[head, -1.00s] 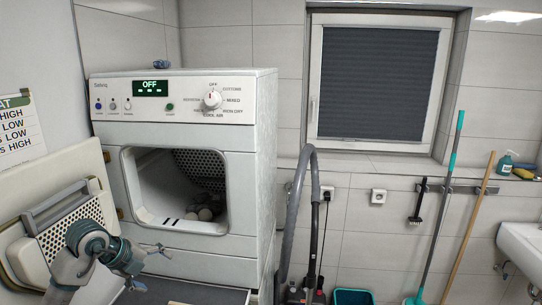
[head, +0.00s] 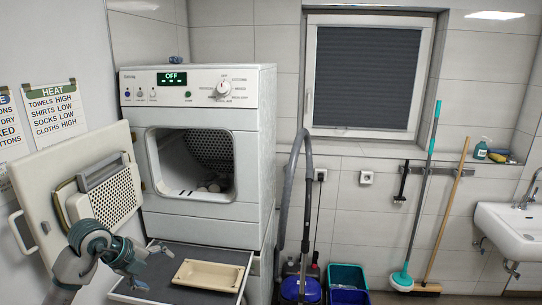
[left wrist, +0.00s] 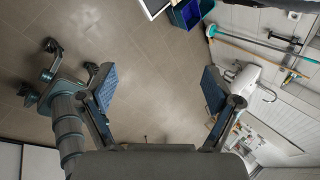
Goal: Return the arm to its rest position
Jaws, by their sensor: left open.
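My left gripper (head: 152,266) is at the lower left of the head view, in front of the open dryer door (head: 72,175). Its fingers are spread, with nothing between them. In the left wrist view its two blue-padded fingers (left wrist: 160,88) stand wide apart over bare floor.
A cream tray (head: 207,275) lies on a dark pull-out surface (head: 165,262) below the opening. A vacuum cleaner (head: 300,290) and bins (head: 347,276) stand to the right. A mop (head: 422,190), a broom (head: 447,215) and a sink (head: 510,225) are farther right.

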